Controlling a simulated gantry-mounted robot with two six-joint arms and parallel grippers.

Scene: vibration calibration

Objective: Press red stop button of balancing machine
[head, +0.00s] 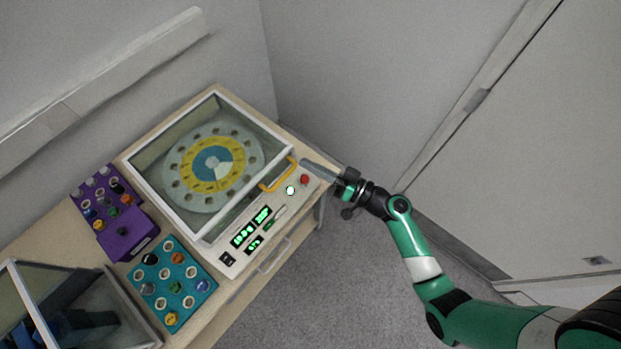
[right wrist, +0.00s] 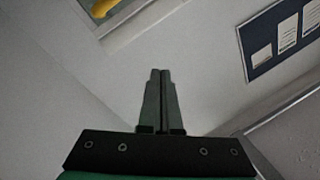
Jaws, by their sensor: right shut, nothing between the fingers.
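The balancing machine (head: 228,262) stands on the wooden bench in the head view, its clear cover shut over a round disc (head: 211,166). Its red stop button (head: 304,179) is at the right end of the front panel, beside a lit white-green button (head: 290,190). My right gripper (head: 306,162) is shut and empty, its fingers just beyond the red button near the machine's right corner. I cannot tell whether it touches the machine. In the right wrist view the shut fingertips (right wrist: 158,72) point at a pale surface, and the red button does not show. My left gripper is not in view.
A purple block (head: 118,215) and a teal block (head: 172,283) with coloured knobs stand at the left. A clear-lidded case (head: 146,318) is at the lower left. The floor (head: 350,290) is clear.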

